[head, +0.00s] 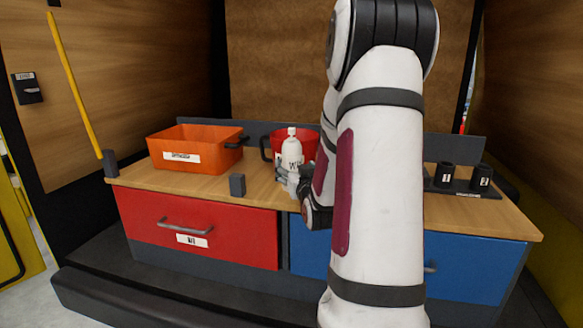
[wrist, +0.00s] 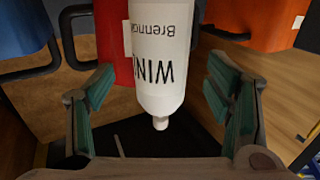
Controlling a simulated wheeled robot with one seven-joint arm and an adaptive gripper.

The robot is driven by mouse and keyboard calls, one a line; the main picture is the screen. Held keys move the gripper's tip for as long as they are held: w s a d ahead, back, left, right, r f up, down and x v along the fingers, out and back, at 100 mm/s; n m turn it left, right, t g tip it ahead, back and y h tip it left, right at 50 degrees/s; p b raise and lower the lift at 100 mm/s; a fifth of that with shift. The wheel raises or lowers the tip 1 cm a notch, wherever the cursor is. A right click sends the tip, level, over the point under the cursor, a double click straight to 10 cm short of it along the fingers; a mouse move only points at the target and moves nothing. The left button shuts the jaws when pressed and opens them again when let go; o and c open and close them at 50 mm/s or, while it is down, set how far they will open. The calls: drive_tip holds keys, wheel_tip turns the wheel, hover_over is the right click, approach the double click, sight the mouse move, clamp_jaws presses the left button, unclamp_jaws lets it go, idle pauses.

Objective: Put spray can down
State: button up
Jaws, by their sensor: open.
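The spray can (head: 291,149) is a white bottle with a narrow top and dark lettering. It is upright at the worktop, in front of the red container. Its base is hidden behind my gripper (head: 291,182) in the head view. In the wrist view the can (wrist: 160,65) appears top-down, between the two fingers of my gripper (wrist: 158,80). The fingers are spread, with a visible gap on each side of the can. I cannot tell whether its base touches the worktop.
A red container (head: 309,141) stands behind the can and an orange bin (head: 199,157) to its left. A small grey block (head: 237,185) is near the front edge. A dark rack (head: 461,187) with black cups is at the right. Bare worktop (head: 180,179) lies at front left.

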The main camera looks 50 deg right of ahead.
sight(291, 160)
drive_tip(key=x, duration=0.5)
drive_tip(key=shift+r, duration=0.15)
drive_tip(key=shift+c, duration=0.4)
drive_tip(key=c, duration=1.6)
drive_tip(key=shift+r, duration=0.1)
drive_tip(key=shift+c, duration=0.2)
